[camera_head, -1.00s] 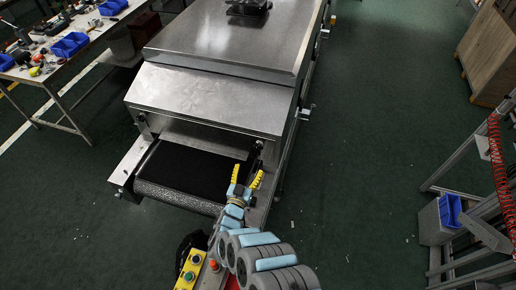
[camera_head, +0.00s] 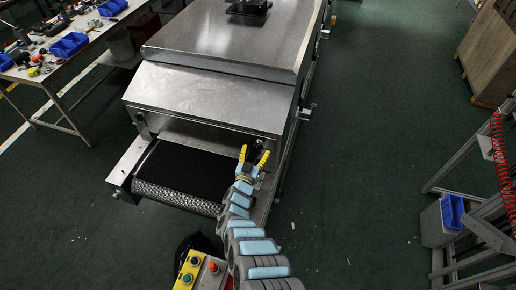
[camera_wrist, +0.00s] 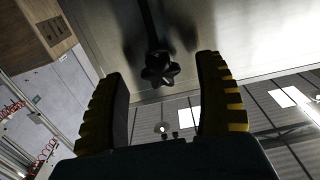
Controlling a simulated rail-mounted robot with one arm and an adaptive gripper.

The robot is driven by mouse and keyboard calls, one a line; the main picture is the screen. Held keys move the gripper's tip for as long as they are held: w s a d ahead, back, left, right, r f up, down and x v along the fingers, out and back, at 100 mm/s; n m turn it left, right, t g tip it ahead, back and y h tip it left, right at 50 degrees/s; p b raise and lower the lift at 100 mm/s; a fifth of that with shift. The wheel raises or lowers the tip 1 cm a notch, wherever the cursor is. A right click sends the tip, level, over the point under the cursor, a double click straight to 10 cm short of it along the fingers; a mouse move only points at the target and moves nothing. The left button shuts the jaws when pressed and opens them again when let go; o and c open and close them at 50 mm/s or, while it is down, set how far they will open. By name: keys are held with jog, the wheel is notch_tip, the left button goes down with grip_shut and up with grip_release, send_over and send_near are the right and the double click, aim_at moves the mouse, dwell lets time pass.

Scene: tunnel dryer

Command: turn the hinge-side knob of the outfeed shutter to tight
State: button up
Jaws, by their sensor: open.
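In the wrist view a black lobed knob (camera_wrist: 160,70) stands on a dark stem against a bright metal panel (camera_wrist: 210,35). My gripper (camera_wrist: 165,105) is open, with one yellow-and-black finger on each side, and the knob shows between and beyond the fingertips, apart from both. In the head view my gripper (camera_head: 254,160) is at the right end of the dryer opening, close to a small dark fitting that it partly covers. Another dark fitting (camera_head: 142,124) is at the opening's left end. I cannot read the knob's tightness or clearly make out the shutter's edges.
The metal dryer hood (camera_head: 205,98) rises just beyond my gripper. A black conveyor belt (camera_head: 187,172) lies to its left. A yellow control box (camera_head: 190,268) stands near my arm. A workbench (camera_head: 75,32) is at the upper left.

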jog(key=shift+b+x, duration=0.6)
jog(key=shift+x, duration=0.65)
jog(key=c, duration=1.2)
